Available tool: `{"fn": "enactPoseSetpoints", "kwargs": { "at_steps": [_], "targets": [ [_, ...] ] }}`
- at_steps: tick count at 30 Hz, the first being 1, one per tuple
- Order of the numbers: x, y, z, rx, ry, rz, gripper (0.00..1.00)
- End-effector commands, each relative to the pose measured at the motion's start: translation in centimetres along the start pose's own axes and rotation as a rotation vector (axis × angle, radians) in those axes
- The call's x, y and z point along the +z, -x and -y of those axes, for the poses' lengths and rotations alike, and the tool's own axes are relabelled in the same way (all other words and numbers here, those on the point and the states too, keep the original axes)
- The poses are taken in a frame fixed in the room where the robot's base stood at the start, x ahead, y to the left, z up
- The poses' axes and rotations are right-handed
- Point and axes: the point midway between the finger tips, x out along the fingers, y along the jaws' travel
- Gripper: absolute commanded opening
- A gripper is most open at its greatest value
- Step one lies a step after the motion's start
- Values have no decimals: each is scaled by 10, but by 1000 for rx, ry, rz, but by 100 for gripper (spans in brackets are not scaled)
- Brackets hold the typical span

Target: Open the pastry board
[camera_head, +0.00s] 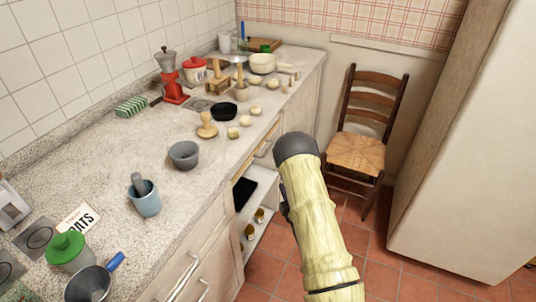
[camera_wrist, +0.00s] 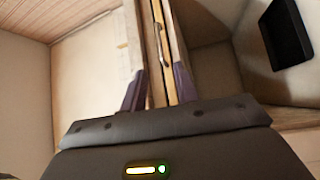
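What I take for the pastry board's front is a narrow wooden strip with a metal handle (camera_wrist: 160,42) in the wrist view. In the head view a handle (camera_head: 263,150) shows just under the counter edge, above an open compartment. My gripper (camera_wrist: 158,88) is in the wrist view, its two dark fingers apart, one on each side of the strip's line. The handle lies ahead of the fingertips, and nothing is visibly held.
The open compartment holds a black tray (camera_head: 244,192) and small pots (camera_head: 258,215); the tray also shows in the wrist view (camera_wrist: 287,35). The counter (camera_head: 165,150) carries bowls, jars and dough pieces. A chair (camera_head: 358,150) stands behind my arm, beside a tall pale cabinet (camera_head: 470,150).

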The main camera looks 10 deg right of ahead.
Motion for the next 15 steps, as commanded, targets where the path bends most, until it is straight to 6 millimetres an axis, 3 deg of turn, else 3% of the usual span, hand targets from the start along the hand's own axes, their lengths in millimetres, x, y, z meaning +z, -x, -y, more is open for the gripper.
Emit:
{"fn": "enactPoseSetpoints", "kwargs": {
  "at_steps": [10, 15],
  "targets": [
    [0, -2, -2, 2, 0, -1, 30],
    [-1, -15, -3, 3, 1, -2, 30]
  ]
}}
